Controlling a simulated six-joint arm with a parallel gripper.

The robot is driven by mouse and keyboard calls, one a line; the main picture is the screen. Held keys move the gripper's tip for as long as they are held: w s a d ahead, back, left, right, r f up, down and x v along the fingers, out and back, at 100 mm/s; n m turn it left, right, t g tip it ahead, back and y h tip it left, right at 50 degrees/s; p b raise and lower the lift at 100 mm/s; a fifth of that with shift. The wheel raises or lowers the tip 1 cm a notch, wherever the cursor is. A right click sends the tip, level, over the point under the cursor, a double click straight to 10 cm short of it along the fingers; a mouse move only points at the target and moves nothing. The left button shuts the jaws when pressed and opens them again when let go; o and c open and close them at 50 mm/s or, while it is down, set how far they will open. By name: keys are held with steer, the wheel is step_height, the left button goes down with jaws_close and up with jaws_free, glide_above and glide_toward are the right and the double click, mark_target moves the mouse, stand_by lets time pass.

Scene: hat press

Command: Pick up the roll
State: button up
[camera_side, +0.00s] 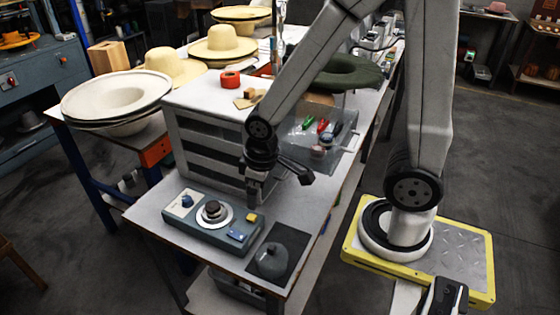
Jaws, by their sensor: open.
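The roll (230,79) is a small red ring-shaped roll, like tape, with a dark centre. It lies on the white top of the drawer cabinet, near its back edge. My gripper (253,193) points down in front of the cabinet's right side, above the bench and behind the grey-blue control box. It is open, with nothing seen between the fingers, and is well apart from the roll, lower and nearer the camera. The fingertips are small and dark in this view.
The drawer cabinet (206,147) stands beside my arm, with wooden pieces (249,95) on top. A clear tray (343,147) holds small coloured items. A control box (211,221) and dark pad (289,245) occupy the front bench. Pale hats (116,96) and a green hat (345,72) lie farther back.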

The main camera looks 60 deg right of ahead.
step_height(320, 180, down, 4)
steer(key=n+g+h, duration=0.2)
steer(key=n+h, duration=0.1)
steer(key=n, duration=0.3)
steer(key=n+t+h, duration=0.7)
steer(key=n+h, duration=0.2)
steer(key=n, duration=0.6)
glide_toward(212, 210)
steer(key=w+d, duration=0.1)
steer(key=d, duration=0.1)
steer(key=shift+f+x, duration=0.25)
steer(key=shift+x, duration=1.35)
steer(key=shift+g, duration=0.3)
steer(key=shift+x, duration=2.55)
steer(key=shift+w+a+f, duration=0.1)
steer(key=c, duration=1.3)
